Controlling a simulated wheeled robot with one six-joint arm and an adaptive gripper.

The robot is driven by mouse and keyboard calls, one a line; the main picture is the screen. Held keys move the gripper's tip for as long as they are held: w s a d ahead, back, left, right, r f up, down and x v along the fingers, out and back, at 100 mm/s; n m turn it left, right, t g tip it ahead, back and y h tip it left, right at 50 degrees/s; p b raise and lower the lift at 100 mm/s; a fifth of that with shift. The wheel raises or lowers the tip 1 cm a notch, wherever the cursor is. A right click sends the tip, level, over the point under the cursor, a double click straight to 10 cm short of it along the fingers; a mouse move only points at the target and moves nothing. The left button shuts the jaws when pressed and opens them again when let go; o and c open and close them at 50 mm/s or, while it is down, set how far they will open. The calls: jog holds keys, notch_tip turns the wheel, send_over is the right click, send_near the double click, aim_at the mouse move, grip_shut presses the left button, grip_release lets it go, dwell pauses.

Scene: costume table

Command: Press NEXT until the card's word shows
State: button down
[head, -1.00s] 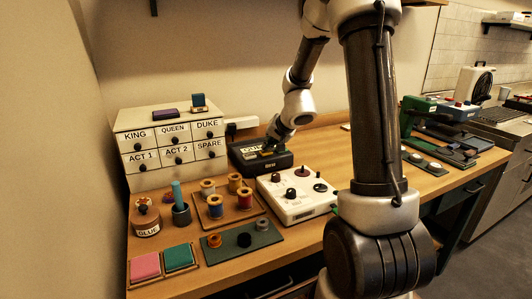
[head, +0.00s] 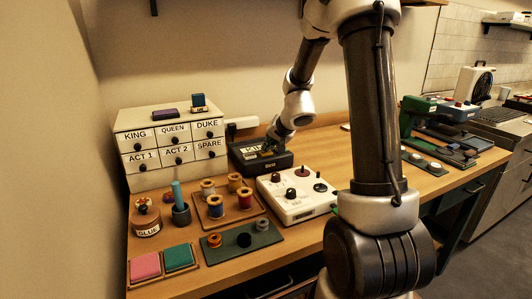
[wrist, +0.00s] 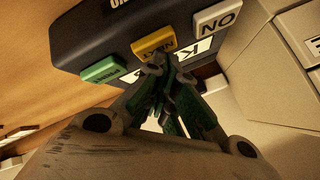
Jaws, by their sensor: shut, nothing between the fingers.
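The dark label machine (head: 270,164) stands on the wooden table beside the drawer cabinet. Its white display (head: 251,149) shows letters that look like "KIN", with the rest hidden behind my gripper. In the wrist view the machine has a green key (wrist: 104,69), a yellow key (wrist: 154,44) that seems to read NEXT, and a white ON key (wrist: 217,18). My gripper (wrist: 157,68) is shut and empty, its tips at the yellow key's edge. I cannot tell whether they press it. I cannot make out a separate word card.
The drawer cabinet (head: 152,167) has drawers labelled KING, QUEEN, DUKE, ACT 1, ACT 2 and SPARE. A white box with knobs (head: 297,208) stands just in front of the machine. A spool tray (head: 211,224), a glue pot (head: 145,220) and pink and teal pads (head: 146,265) lie at the front left.

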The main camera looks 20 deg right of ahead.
jog(key=shift+r, duration=0.7)
jog(key=shift+r, duration=2.5)
jog(key=s+a+n+g, duration=0.1)
jog(key=s, duration=0.4)
jog(key=s+a+f+n+g+y, duration=0.1)
jog(key=s+a+g, duration=0.1)
jog(key=s, duration=0.3)
jog(key=s+a+n+g+y, duration=0.1)
jog(key=s+g, duration=0.1)
jog(key=s, duration=0.4)
jog(key=shift+s+a+f, duration=0.1)
jog(key=shift+a+f, duration=0.05)
jog(key=shift+f, duration=0.1)
jog(key=s+r+n+h, duration=0.1)
jog(key=s+r, duration=0.3)
jog(key=s, duration=0.6)
jog(key=s+d+r+n+h, duration=0.1)
jog(key=s+r+n+h, duration=0.1)
jog(key=s, duration=0.8)
notch_tip(320, 180, up, 3)
jog(key=shift+d+f+n, duration=0.2)
jog(key=shift+d+n, duration=0.05)
jog(key=shift+n, duration=0.65)
